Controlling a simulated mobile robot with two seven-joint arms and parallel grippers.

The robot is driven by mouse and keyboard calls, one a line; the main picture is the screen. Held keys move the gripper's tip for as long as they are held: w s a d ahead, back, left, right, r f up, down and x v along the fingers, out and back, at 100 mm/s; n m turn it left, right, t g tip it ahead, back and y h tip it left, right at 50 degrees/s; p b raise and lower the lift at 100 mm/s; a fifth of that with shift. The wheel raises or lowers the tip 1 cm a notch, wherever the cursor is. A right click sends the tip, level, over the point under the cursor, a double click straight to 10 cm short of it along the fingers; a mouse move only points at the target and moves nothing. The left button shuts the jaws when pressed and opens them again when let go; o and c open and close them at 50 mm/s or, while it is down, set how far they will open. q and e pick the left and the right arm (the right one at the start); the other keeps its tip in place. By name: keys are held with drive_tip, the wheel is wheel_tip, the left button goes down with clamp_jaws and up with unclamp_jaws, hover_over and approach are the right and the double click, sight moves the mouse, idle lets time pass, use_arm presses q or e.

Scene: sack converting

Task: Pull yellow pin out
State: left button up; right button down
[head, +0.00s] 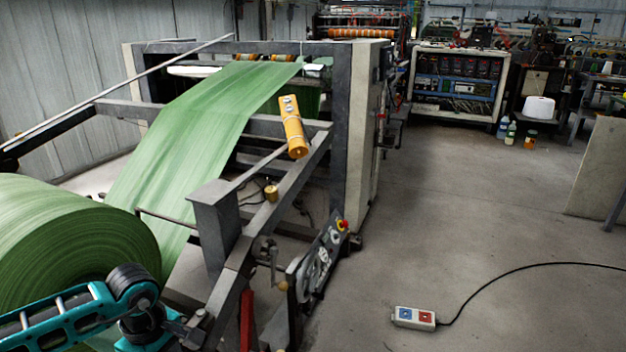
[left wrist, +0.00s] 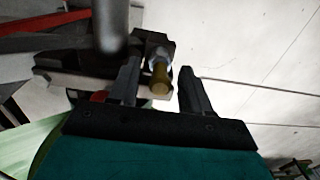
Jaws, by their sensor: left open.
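A dull yellow pin (left wrist: 160,79) shows end-on in the left wrist view, on a pale metal shaft at a dark bracket (left wrist: 152,50). It lies in line with the gap between the two dark fingers of my left gripper (left wrist: 160,87). The fingers are apart and I see no grip on it; the depth between them is hard to tell. In the head view my left gripper (head: 198,324) is low, beside the machine's frame rail. A small yellowish knob (head: 282,286) is to its right; I cannot tell whether it is the same pin. My right gripper is not seen.
A large green roll (head: 75,228) stands at left, its green web (head: 190,130) running up into the machine. A red lever (head: 247,320) and a dark frame rail (head: 245,255) are close to my gripper. A yellow box (head: 293,128) hangs above. Floor at right is mostly clear.

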use_arm(q)
drive_tip(key=shift+f, duration=0.1)
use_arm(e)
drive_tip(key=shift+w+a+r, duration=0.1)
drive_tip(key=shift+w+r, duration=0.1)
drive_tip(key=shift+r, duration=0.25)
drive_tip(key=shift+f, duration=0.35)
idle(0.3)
use_arm(q)
clamp_jaws()
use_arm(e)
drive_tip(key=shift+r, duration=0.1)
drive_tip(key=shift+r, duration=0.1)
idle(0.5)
